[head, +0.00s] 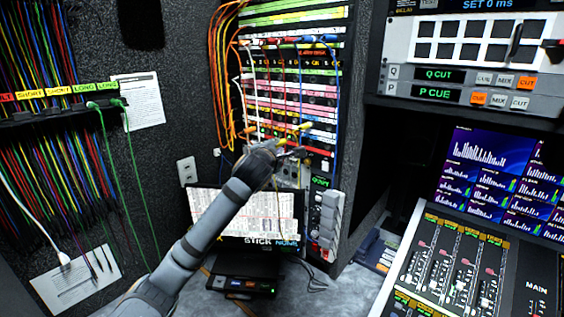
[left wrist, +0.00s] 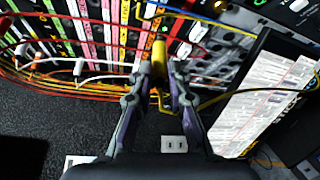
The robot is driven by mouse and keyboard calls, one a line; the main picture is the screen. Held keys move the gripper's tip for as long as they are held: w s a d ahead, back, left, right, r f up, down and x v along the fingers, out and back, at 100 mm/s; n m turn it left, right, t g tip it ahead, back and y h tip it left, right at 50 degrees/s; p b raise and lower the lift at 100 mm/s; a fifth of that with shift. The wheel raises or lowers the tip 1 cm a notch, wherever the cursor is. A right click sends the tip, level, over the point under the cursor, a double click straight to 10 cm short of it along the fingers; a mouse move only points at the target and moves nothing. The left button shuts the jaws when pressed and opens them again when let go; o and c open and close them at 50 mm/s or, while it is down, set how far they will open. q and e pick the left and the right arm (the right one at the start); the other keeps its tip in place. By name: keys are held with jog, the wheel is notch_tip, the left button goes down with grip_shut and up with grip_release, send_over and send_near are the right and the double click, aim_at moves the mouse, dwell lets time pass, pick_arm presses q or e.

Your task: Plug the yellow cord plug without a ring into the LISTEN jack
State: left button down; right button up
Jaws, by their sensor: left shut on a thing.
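My left gripper (head: 292,152) reaches in front of the lower patch rack. In the left wrist view its two fingers (left wrist: 160,82) are closed around a yellow plug (left wrist: 159,58), whose barrel points up toward the panel. No ring shows on the visible part of the plug; the rest is covered by the fingers. A yellow cord (left wrist: 225,97) runs off to the right below the fingers. A grey jack panel (left wrist: 222,62) lies just right of the plug. I cannot read which jack is LISTEN. My right gripper is not in view.
The patch rack (head: 292,85) has red, blue, white and orange cords across it. A monitor (head: 205,212) showing a printed sheet stands below my gripper. A wall outlet (head: 187,170) is at left. Hanging cords (head: 60,160) fill the left wall; a mixing console (head: 455,270) is at right.

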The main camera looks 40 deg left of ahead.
pick_arm(q)
jog(key=f, duration=0.1)
jog(key=d+f+m+h, duration=0.1)
jog(key=f+m+t, duration=0.1)
jog(key=shift+w+d+f+h, duration=0.1)
jog(key=shift+w+d+h, duration=0.1)
jog(key=shift+d+h, duration=0.2)
jog(key=w+p, duration=0.1)
jog(key=w, duration=0.1)
jog(key=w+p, duration=0.1)
jog(key=w, duration=0.2)
jog(key=shift+w+d, duration=0.2)
jog(key=shift+w, duration=0.1)
jog(key=shift+b, duration=0.4)
dwell(1.4)
